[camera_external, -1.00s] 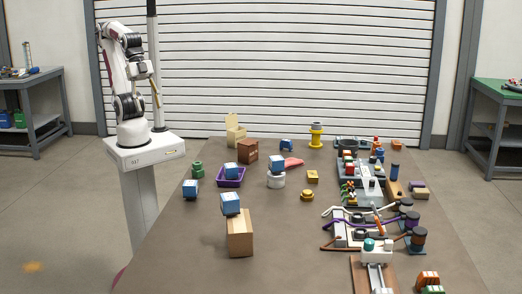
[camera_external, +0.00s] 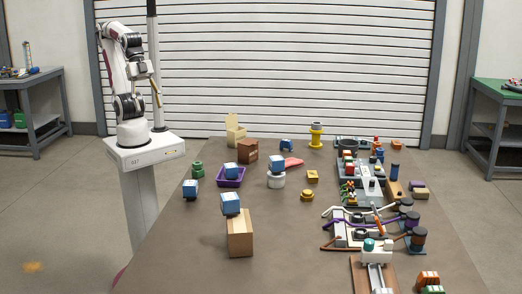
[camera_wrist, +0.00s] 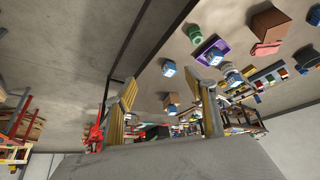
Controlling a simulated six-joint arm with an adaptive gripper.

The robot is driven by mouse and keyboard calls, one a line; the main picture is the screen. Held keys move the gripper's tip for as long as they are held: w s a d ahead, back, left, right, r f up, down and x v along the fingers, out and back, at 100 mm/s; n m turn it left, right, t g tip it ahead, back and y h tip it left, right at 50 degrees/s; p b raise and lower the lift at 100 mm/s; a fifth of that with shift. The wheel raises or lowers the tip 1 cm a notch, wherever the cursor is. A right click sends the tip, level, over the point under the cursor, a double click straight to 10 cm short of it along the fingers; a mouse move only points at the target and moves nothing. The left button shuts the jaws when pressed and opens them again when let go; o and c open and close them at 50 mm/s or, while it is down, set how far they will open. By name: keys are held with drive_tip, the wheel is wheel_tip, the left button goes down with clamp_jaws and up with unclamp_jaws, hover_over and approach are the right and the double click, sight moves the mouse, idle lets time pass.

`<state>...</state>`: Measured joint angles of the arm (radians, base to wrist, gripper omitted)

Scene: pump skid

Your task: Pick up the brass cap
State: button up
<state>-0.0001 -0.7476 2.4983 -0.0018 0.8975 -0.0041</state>
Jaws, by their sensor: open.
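The brass cap (camera_external: 307,195) looks like a small round, stepped gold piece. It sits on the brown table (camera_external: 290,225) near its middle, in the external view. I cannot pick it out in the wrist view. My gripper (camera_external: 156,92) is at the far left, raised above the floor beside the table and well apart from the cap. In the wrist view my gripper (camera_wrist: 165,88) shows two yellowish fingers spread wide with nothing between them.
Left of the cap are a white cylinder (camera_external: 276,181) with a blue cube on it, a purple tray (camera_external: 231,183) and a cardboard box (camera_external: 240,238). A gold block (camera_external: 312,176) lies just behind the cap. Pump and hose fixtures (camera_external: 345,232) fill the right side.

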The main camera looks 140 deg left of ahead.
drive_tip(key=w+d+r+n+t, duration=0.15)
drive_tip(key=w+n, duration=0.25)
drive_tip(key=w, duration=0.4)
drive_tip(key=w+r+n+t+h, duration=0.1)
drive_tip(key=w+r+n, duration=0.25)
drive_tip(key=w, duration=0.45)
drive_tip(key=w+d+r+n+t, duration=0.1)
drive_tip(key=w+n, duration=0.3)
drive_tip(key=w, duration=0.4)
drive_tip(key=w+a+f+n+t+y, duration=0.15)
drive_tip(key=w+a+n, duration=0.35)
drive_tip(key=w, duration=0.5)
drive_tip(key=w+a+f+n+t+y, duration=0.1)
drive_tip(key=w+a+f+n, duration=0.15)
drive_tip(key=w+n, duration=0.6)
drive_tip(key=w+a+f+n+y, duration=0.2)
drive_tip(key=w+a+f+n, duration=0.35)
drive_tip(key=w, duration=0.25)
drive_tip(key=w+a+f+n+g+y, duration=0.25)
drive_tip(key=a+f+n+y, duration=0.25)
drive_tip(key=a+f+n, duration=0.65)
drive_tip(key=n+g+y, duration=0.2)
drive_tip(key=n+y, duration=0.1)
drive_tip(key=n, duration=0.2)
approach(307, 195)
drive_tip(key=a, duration=0.3)
drive_tip(key=shift+w+f, duration=0.25)
drive_tip(key=shift+f, duration=0.05)
drive_tip(key=shift+a, duration=0.1)
